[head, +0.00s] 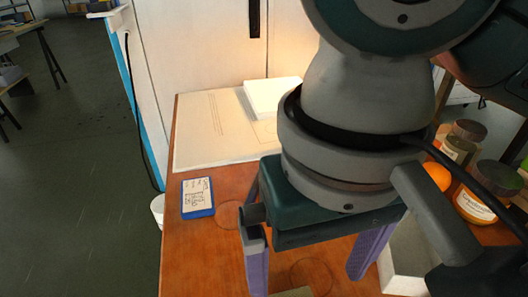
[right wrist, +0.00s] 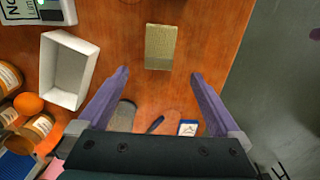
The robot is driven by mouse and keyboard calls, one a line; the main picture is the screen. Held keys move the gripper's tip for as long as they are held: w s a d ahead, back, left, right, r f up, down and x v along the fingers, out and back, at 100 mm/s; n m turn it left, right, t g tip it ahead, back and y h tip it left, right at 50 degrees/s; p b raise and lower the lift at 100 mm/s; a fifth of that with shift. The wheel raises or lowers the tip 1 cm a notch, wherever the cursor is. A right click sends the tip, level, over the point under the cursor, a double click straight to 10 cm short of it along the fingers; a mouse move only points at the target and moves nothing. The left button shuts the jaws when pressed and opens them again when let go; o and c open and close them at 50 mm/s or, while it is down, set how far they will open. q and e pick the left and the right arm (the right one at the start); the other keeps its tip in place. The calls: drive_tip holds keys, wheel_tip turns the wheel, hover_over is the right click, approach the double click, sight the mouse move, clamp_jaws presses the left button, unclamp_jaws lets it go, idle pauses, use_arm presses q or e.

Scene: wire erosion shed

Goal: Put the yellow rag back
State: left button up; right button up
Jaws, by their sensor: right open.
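A flat, yellowish-tan rectangular piece (right wrist: 161,47), which looks like the yellow rag, lies on the wooden table in the right wrist view. Only a sliver of a tan piece (head: 291,293) shows at the bottom edge of the head view. My right gripper (head: 312,272) is open above the table, with its purple fingers apart and nothing between them. In the right wrist view the rag lies ahead of the open fingertips (right wrist: 158,73), apart from them. An empty white tray (right wrist: 86,88) stands to the left of the rag there. My left gripper is not in view.
Jars (head: 477,205) and an orange ball (head: 437,177) stand at the right. A blue-edged card (head: 198,199) lies near the table's left edge. A white block (head: 272,94) and a large paper sheet (head: 205,135) lie at the back. Bare table surrounds the rag.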

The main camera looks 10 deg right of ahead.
drive_tip(key=s+a+n+t+y, duration=0.1)
drive_tip(key=s+a+n+y, duration=0.1)
drive_tip(key=s+a+y, duration=0.15)
drive_tip(key=s+d+f+t+h, duration=0.1)
drive_tip(key=s+d+f, duration=0.1)
drive_tip(key=d, duration=0.5)
drive_tip(key=s+d+f+t+h, duration=0.1)
drive_tip(key=s+d+f+h, duration=0.1)
drive_tip(key=d, duration=0.5)
drive_tip(key=shift+s+t, duration=0.3)
drive_tip(key=shift+s, duration=0.2)
